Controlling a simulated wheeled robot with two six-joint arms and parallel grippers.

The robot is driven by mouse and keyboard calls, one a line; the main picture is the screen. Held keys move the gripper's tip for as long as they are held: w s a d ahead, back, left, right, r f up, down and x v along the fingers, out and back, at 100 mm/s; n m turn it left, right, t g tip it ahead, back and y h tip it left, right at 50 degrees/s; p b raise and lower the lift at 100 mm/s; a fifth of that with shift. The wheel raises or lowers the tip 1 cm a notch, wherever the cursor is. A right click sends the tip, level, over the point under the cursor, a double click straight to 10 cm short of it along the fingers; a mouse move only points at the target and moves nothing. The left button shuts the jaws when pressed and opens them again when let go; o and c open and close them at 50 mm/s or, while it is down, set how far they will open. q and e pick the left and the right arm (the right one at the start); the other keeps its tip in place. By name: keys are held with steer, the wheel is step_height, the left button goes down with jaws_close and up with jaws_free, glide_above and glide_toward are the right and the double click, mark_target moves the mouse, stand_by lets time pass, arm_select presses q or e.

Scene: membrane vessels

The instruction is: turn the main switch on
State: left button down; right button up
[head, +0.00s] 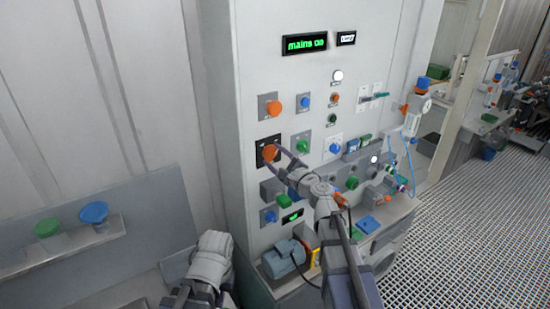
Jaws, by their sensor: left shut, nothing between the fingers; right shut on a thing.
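The main switch is an orange knob (270,153) on a black square plate on the pale cabinet front. My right gripper (274,151) reaches it from the lower right, with its slim fingers closed around the knob. The fingers partly cover the knob, so its exact angle is hard to read. A black display (305,43) at the top of the cabinet shows green lettering that seems to read "mains on". My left gripper (213,243) is low in front of the cabinet, away from the switch and empty. Its fingertips are hard to make out.
Another orange button (274,107) sits just above the switch, and a green knob (303,147) is to its right. A motor (284,259) stands below. A shelf (60,248) with green and blue round-topped items is at left. Grated floor (460,220) is clear at right.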

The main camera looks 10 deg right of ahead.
steer(key=shift+s, duration=0.1)
steer(key=o, duration=1.4)
steer(key=shift+c, duration=0.2)
steer(key=v, duration=0.7)
steer(key=shift+s+d, duration=0.15)
steer(key=shift+s, duration=0.15)
